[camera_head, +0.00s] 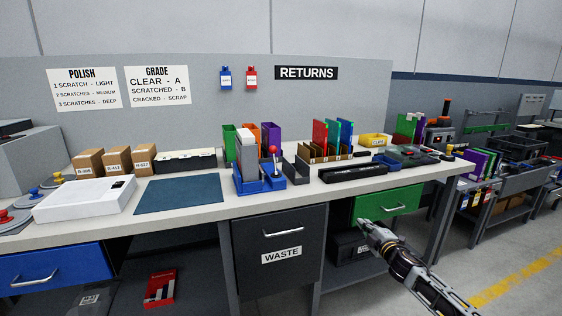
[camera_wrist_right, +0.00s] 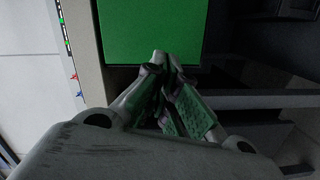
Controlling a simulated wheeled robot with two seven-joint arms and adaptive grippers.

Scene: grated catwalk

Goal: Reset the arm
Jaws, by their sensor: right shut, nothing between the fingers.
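My right gripper (camera_head: 366,227) is in front of the workbench, close to the green drawer (camera_head: 390,203) at its right end. Its arm comes in from the lower right. In the right wrist view the fingers (camera_wrist_right: 160,62) are shut together with nothing between them, and the green drawer front (camera_wrist_right: 150,30) shows beyond them. I cannot tell whether the fingertips touch the drawer. My left gripper is not in view.
The workbench (camera_head: 205,212) holds a white box (camera_head: 85,200), a blue mat (camera_head: 178,195), a blue holder (camera_head: 262,184) and several upright coloured cases. Below are a WASTE bin (camera_head: 280,235) and a blue drawer (camera_head: 50,270). Open floor (camera_head: 500,265) lies at the right.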

